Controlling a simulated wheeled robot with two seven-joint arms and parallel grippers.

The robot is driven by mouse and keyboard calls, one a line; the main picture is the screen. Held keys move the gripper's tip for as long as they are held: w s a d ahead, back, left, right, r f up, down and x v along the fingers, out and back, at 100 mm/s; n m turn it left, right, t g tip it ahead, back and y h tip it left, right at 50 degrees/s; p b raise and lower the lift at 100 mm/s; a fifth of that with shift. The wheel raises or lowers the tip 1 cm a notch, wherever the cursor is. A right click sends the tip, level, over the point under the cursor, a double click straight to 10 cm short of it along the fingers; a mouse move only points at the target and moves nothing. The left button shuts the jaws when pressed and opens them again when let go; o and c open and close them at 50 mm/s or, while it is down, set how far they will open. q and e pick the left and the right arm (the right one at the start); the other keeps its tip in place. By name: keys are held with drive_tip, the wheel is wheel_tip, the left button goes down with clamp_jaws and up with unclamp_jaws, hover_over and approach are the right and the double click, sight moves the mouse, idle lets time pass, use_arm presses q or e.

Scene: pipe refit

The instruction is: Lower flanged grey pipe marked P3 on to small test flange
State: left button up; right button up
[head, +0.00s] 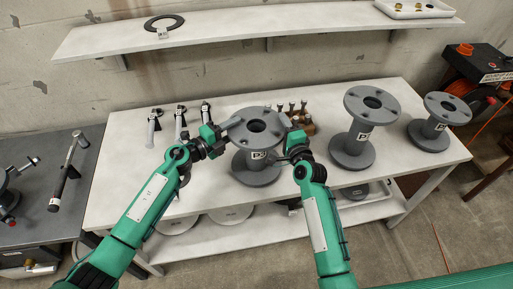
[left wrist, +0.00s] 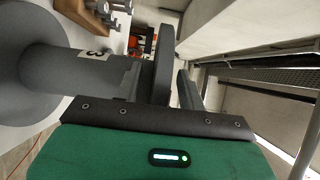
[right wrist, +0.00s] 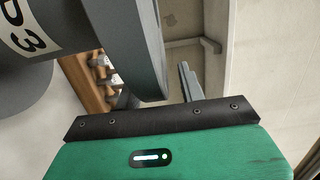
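The flanged grey pipe marked P3 (head: 257,157) stands upright on the white table, between my two grippers. Its label shows in the right wrist view (right wrist: 28,38) and partly in the left wrist view (left wrist: 97,53). My left gripper (head: 222,130) is at the left side of its upper flange. The rim (left wrist: 160,62) lies between its fingers, with a gap on one side. My right gripper (head: 288,150) is at the right side of the same flange, its fingers also astride the rim (right wrist: 143,60) with a gap. I cannot clearly make out the small test flange.
Two more grey flanged pipes (head: 355,135) (head: 434,125) stand to the right. Brown blocks with several upright pegs (head: 300,118) are behind P3. Several hand tools (head: 153,127) lie at the table's left. A dark bench (head: 45,222) with fittings (head: 10,180) is further left. A shelf (head: 260,25) hangs above.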

use_arm(q)
clamp_jaws()
use_arm(e)
clamp_jaws()
idle(1.2)
